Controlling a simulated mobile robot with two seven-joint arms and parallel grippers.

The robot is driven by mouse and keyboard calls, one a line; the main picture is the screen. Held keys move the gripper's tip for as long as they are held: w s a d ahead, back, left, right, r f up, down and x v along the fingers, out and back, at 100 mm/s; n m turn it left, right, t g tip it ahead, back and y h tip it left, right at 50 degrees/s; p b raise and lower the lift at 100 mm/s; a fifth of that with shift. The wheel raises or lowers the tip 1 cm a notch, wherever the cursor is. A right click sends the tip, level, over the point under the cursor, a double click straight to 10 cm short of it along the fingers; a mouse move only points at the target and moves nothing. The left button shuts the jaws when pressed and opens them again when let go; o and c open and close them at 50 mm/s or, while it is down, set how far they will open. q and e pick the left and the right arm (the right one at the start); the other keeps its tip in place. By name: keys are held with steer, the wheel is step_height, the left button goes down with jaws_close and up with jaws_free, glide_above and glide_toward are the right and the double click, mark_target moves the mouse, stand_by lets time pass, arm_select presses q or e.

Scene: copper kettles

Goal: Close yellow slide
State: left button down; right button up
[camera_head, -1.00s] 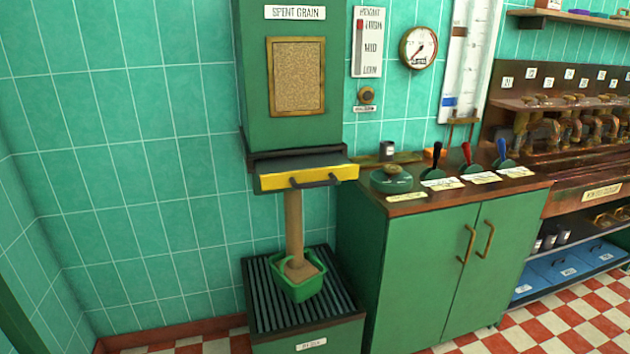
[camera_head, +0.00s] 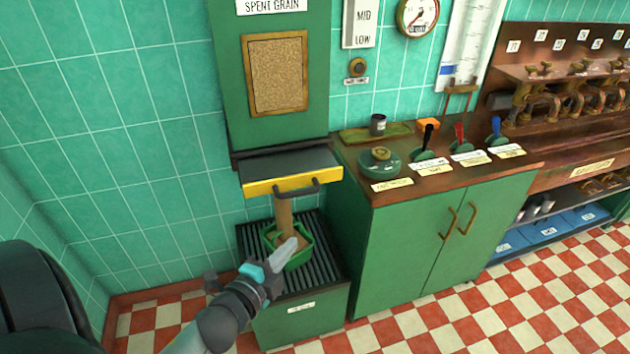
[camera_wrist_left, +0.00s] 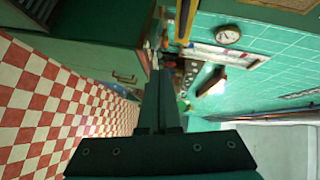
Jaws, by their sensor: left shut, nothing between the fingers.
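The yellow slide (camera_head: 262,187) sticks out from under the green spent grain hopper (camera_head: 222,75), with a dark handle (camera_head: 297,190) on its front. A brown column of grain (camera_head: 284,212) runs from under the slide into a green bucket (camera_head: 301,257). My left gripper (camera_head: 293,246) is shut and empty. In the head view it overlaps the bucket, below the slide's handle; I cannot tell if it touches the bucket. Its shut fingers also show in the left wrist view (camera_wrist_left: 158,80). My right gripper is in neither view.
The bucket stands on a slatted green stand (camera_head: 330,268). To its right is a green cabinet (camera_head: 400,250) with black, red and blue levers on top. Tiled wall is behind, and the checkered floor (camera_head: 420,320) in front is clear.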

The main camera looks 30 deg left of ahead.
mark_target(292, 181)
arm_select(q)
steer(key=w+a+r, duration=0.1)
steer(key=w+a, duration=0.2)
steer(key=w, duration=1)
steer(key=shift+a+r+m+t, duration=0.15)
steer(key=shift+a+m+t, duration=0.2)
steer(key=shift+m+t, duration=0.05)
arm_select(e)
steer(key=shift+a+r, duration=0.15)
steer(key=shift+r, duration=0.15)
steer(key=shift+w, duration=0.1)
arm_select(q)
steer(key=w+a+b, duration=0.1)
steer(key=w+a, duration=0.2)
steer(key=w+a+b, duration=0.1)
steer(key=w+a, duration=0.2)
steer(key=a, duration=0.1)
steer(key=shift+w+a+b, duration=0.1)
steer(key=shift+b, duration=0.3)
steer(key=shift+w+a+r, duration=0.1)
steer(key=shift+w+a, duration=0.15)
steer(key=shift+a, duration=0.15)
steer(key=shift+r, duration=0.1)
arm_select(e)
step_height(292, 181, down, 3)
